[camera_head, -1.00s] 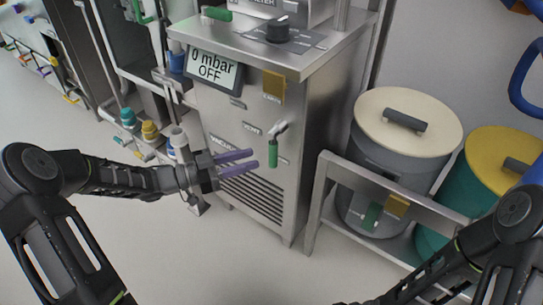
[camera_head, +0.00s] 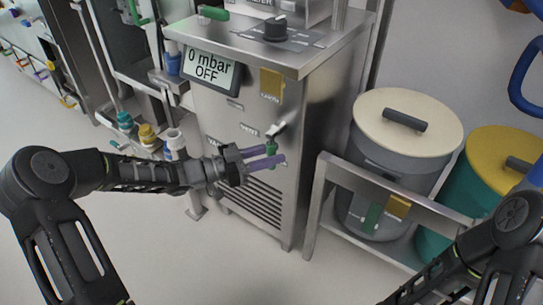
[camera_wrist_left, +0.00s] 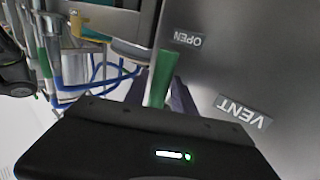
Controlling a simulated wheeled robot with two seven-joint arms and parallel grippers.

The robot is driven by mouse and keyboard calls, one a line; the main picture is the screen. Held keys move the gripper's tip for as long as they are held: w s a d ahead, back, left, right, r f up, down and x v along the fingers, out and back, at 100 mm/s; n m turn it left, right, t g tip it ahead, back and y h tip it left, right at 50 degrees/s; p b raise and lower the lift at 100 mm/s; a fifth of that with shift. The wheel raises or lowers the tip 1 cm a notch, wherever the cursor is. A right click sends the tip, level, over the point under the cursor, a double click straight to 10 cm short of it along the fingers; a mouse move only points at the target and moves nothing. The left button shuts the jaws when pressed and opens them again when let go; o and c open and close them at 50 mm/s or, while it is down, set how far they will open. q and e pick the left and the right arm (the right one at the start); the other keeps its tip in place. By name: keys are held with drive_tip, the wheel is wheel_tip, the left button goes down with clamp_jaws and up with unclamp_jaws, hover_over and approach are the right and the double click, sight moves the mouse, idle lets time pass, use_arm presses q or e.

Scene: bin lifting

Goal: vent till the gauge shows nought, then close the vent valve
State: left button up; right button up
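The gauge display (camera_head: 211,70) on the steel cabinet's front reads "0 mbar OFF". Below the VENT label (camera_head: 249,130) is the vent valve (camera_head: 277,131), with its green handle (camera_head: 271,148) hanging down. In the left wrist view the green handle (camera_wrist_left: 162,76) stands near an OPEN label (camera_wrist_left: 188,39) and the VENT label (camera_wrist_left: 243,111). My left gripper (camera_head: 280,153) is at the handle, its purple fingers apart, one on each side of it. Part of the handle is hidden by the fingers; contact cannot be told. My right gripper is out of view.
A steel rack (camera_head: 335,172) with a cream-lidded grey bin (camera_head: 375,160) and a yellow-lidded green bin (camera_head: 470,180) stands right of the cabinet. Bottles (camera_head: 148,134) and pipework stand to the left. The floor (camera_head: 180,255) in front is clear.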

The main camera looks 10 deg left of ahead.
use_arm(q)
drive_tip(key=shift+d, duration=0.1)
drive_tip(key=shift+c, duration=0.4)
clamp_jaws()
idle(1.0)
